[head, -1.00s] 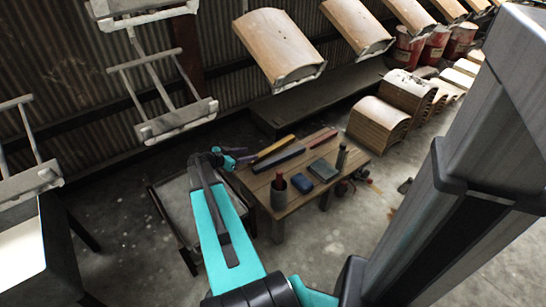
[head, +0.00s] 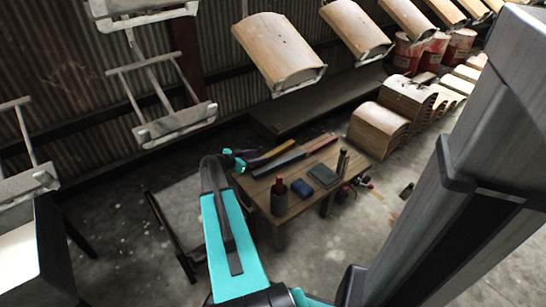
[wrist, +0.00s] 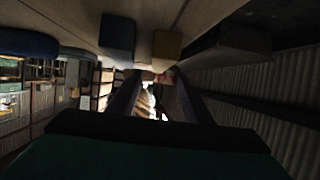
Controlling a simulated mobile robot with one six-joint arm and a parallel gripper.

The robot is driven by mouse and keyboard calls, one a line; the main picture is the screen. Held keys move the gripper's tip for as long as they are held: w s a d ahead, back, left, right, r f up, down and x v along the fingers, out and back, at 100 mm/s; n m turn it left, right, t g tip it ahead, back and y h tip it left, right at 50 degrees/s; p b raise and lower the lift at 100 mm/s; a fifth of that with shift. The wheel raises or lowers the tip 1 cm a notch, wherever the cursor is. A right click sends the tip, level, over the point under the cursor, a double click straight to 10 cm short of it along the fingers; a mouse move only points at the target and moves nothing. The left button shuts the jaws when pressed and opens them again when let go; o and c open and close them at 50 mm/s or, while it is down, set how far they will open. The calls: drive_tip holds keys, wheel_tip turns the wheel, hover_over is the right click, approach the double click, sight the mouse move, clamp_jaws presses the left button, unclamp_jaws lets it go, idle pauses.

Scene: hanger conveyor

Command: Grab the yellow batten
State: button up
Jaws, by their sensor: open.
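The yellow batten (head: 272,153) lies on the low wooden table (head: 285,213), along its far left side. Its yellow end also shows in the wrist view (wrist: 167,48), where the table is at the top of the picture. My gripper (head: 240,160) is at the table's left edge, close to the near end of the yellow batten. In the wrist view my gripper (wrist: 155,92) has its two dark fingers apart with nothing held between them. The exact gap between the fingers and the batten is hard to tell in the dim picture.
A dark batten with a reddish end (head: 285,163) lies beside the yellow one. A dark bottle-like cup (head: 279,194), a blue block (head: 301,188), a dark green box (head: 324,175) and a dark cylinder (head: 342,161) also stand on the table. Hangers (head: 175,125) hang at the upper left.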

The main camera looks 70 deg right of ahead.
sight(270, 154)
drive_tip(key=shift+b+x, duration=0.35)
drive_tip(key=shift+x, duration=1.75)
drive_tip(key=shift+b+x, duration=1.05)
drive_tip(key=shift+x, duration=1.55)
drive_tip(key=shift+s, duration=0.1)
drive_tip(key=shift+c, duration=0.4)
clamp_jaws()
